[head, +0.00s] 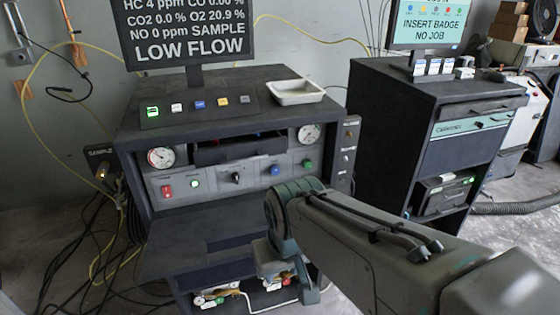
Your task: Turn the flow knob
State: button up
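A grey analyzer cabinet (158,232) stands ahead, its monitor (190,32) reading "LOW FLOW". A black knob (237,178) with a light pointer sits mid-panel, pointing roughly upward. Its label is too small to read, so I cannot tell whether it is the flow knob. Small controls also sit on a narrow side panel (347,155) at the right. My gripper (287,278) hangs in front of the lower right of the cabinet, below and right of the black knob and apart from it. My wrist hides part of it, and its finger opening is unclear.
Two round gauges (161,157) (309,133) flank an open drawer (238,148). A shelf (195,240) juts out below the panel. A white tray (296,92) lies on top. A second cabinet (400,125) stands right. Cables (95,225) cover the floor at left.

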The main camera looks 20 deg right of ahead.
aim_at(307, 163)
jog(key=u, duration=0.65)
jog(key=i, duration=0.95)
jog(key=z, duration=3)
